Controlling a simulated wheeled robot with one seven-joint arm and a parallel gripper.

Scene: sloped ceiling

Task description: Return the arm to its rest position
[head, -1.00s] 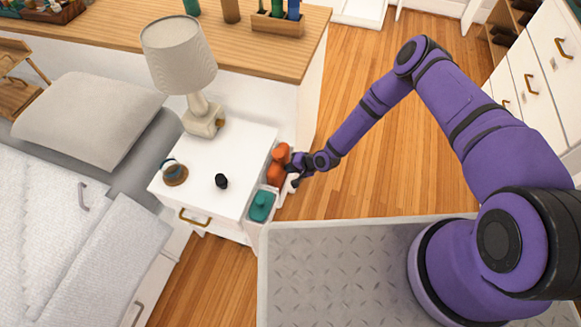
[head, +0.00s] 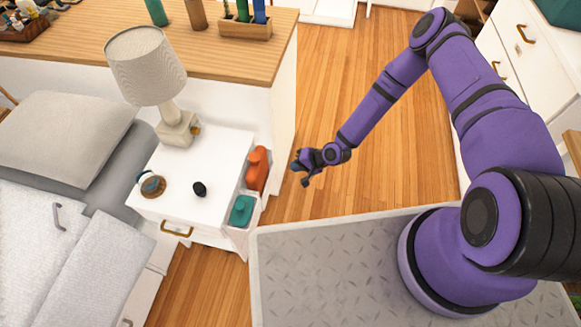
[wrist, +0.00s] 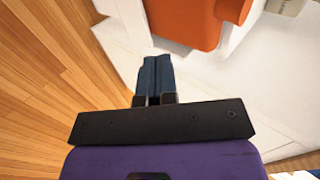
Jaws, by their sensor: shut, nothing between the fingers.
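My gripper (head: 303,169) is at the end of my purple arm, above the wood floor to the right of the white nightstand (head: 187,198). It is apart from everything around it. In the wrist view the gripper (wrist: 154,62) shows its two dark fingers pressed together with nothing between them. The arm is still stretched out and bent at a high elbow in the head view.
An orange bottle-like object (head: 257,172) and a teal one (head: 241,211) sit in white holders on the nightstand's right side. A lamp (head: 147,66), a small black object (head: 200,189) and a round brown item (head: 153,186) stand on top. The floor (head: 335,90) beyond the gripper is clear.

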